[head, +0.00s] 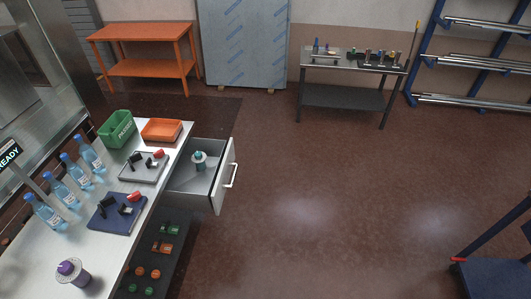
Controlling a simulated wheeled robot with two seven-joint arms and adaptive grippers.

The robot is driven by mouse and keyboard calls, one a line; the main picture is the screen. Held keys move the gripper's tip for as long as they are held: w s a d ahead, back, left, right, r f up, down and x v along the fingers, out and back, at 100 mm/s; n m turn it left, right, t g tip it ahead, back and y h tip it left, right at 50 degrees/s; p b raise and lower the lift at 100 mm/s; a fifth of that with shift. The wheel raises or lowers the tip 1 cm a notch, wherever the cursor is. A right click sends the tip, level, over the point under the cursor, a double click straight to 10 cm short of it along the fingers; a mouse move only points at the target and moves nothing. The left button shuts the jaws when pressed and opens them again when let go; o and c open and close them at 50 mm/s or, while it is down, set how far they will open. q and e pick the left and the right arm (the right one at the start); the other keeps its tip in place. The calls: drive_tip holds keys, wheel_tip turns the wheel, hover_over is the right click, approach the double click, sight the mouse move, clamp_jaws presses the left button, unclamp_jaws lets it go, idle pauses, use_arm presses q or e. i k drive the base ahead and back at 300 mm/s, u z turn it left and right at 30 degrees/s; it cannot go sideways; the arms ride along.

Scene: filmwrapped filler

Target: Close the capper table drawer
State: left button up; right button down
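The capper table (60,225) is a long white-topped table at the left of the head view. Its drawer (217,190) is pulled out toward the right, from the table's far end. The drawer has a white front with a pale bar handle (231,176) on its outer face. A small white and teal item (199,160) stands inside the drawer, near its back. Neither of my grippers is in view.
Several water bottles (91,155), a green bin (117,128), an orange tray (162,130), a grey tray (142,168) and a blue tray (116,214) stand on the tabletop. The floor (310,210) right of the drawer is clear.

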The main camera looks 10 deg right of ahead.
sight(187, 188)
drive_tip(key=i, duration=1.15)
drive_tip(key=u, duration=0.7)
